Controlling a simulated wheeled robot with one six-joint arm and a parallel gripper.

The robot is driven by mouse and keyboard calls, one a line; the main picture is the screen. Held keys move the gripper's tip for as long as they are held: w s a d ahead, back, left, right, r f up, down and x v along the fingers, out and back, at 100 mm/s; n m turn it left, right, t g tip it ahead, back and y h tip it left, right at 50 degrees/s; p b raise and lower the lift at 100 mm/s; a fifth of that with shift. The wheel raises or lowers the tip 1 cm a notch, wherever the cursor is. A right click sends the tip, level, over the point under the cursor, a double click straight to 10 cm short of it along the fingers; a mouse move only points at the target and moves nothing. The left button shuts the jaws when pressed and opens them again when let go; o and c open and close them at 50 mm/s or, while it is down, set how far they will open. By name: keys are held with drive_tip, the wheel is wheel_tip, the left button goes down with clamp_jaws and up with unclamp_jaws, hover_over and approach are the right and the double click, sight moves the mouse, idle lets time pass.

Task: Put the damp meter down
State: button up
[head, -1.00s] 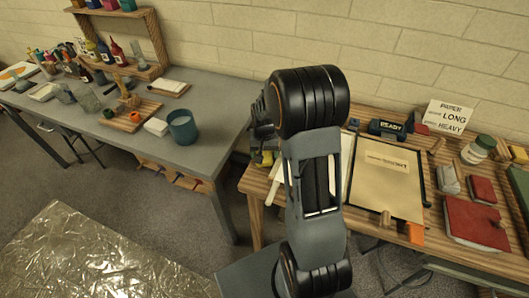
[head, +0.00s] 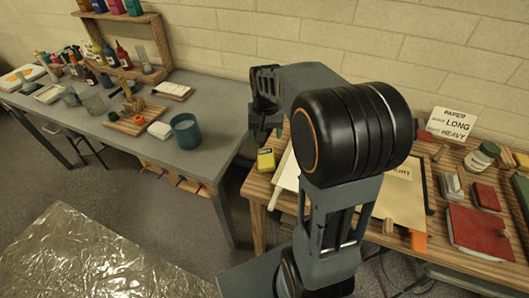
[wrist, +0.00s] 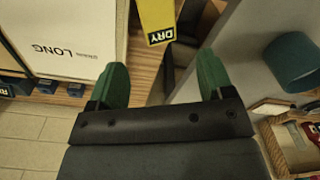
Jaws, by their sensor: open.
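The damp meter (head: 265,161), a small yellow block with a dark label, rests on the left end of the wooden table (head: 258,187). The wrist view shows part of the yellow meter (wrist: 156,14) with its "DRY" label, cut off by the top edge. My gripper (head: 263,134) is above and just behind the meter, apart from it. In the wrist view its two green fingers (wrist: 162,82) are spread wide with nothing between them.
A pale sheet marked "LONG" (wrist: 75,40) lies beside the meter. The grey table (head: 205,158) with a teal cup (head: 186,131) stands to the left, across a gap. Books (head: 478,232) and a jar (head: 481,156) occupy the wooden table's right.

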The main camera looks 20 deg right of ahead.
drive_tip(key=s+a+r+n+t, duration=0.1)
drive_tip(key=s+a+n, duration=0.1)
drive_tip(key=s+a, duration=0.2)
drive_tip(key=s+a+r+n+t, duration=0.1)
drive_tip(key=s+a+n+t, duration=0.1)
drive_tip(key=s, duration=0.8)
drive_tip(key=shift+a+r, duration=0.35)
drive_tip(key=shift+a, duration=0.5)
